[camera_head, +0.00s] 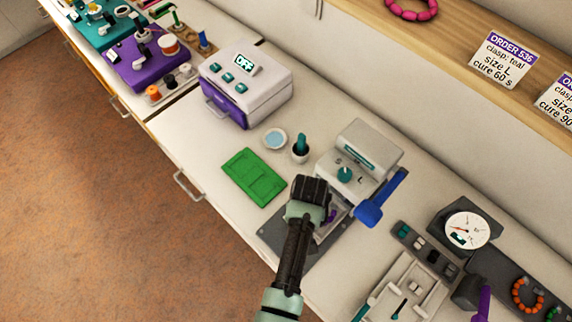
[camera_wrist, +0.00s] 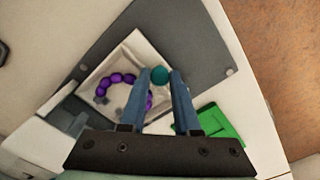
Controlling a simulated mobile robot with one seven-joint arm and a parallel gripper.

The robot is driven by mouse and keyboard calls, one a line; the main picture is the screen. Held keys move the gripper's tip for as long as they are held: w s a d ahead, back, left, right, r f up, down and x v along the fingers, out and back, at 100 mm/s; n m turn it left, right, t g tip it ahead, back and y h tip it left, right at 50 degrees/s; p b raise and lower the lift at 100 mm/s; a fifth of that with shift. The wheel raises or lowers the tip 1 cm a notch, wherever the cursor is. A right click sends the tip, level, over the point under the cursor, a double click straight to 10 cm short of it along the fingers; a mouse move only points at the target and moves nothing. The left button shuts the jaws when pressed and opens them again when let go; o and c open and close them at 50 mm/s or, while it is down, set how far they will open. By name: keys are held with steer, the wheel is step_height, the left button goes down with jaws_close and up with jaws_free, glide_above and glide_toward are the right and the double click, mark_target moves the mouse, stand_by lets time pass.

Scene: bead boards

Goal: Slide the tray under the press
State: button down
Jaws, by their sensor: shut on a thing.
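The press (camera_head: 352,160) is a light grey machine with a teal knob and a blue lever (camera_head: 382,198). The tray (camera_wrist: 136,46) is pale and square and holds a loop of purple beads (camera_wrist: 112,80). It lies on a dark grey plate (camera_wrist: 207,62) in front of the press. My gripper (camera_wrist: 161,80) is shut on a teal knob (camera_wrist: 160,75) at the tray's edge. In the head view my wrist hides the fingers and most of the tray. I cannot tell how much of the tray is under the press.
A green mat (camera_head: 254,177) lies left of the plate. A small cup (camera_head: 301,148) and a round dish (camera_head: 275,138) stand behind it. A white and purple box reading OFF (camera_head: 245,85) is farther left. A dial scale (camera_head: 466,231) and a pale rack (camera_head: 405,290) are at right.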

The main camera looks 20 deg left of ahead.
steer(key=w, duration=0.1)
steer(key=w+d, duration=0.1)
steer(key=shift+w+f+b, duration=0.1)
steer(key=shift+w+b, duration=0.25)
steer(key=shift+b, duration=0.05)
steer(key=shift+w+d, duration=0.1)
steer(key=shift+w, duration=0.15)
steer(key=shift+w+r, duration=0.1)
steer(key=shift+r, duration=0.1)
steer(key=c, duration=0.6)
jaws_free()
steer(key=shift+f, duration=0.1)
steer(key=shift+c, duration=0.2)
step_height(320, 180, up, 13)
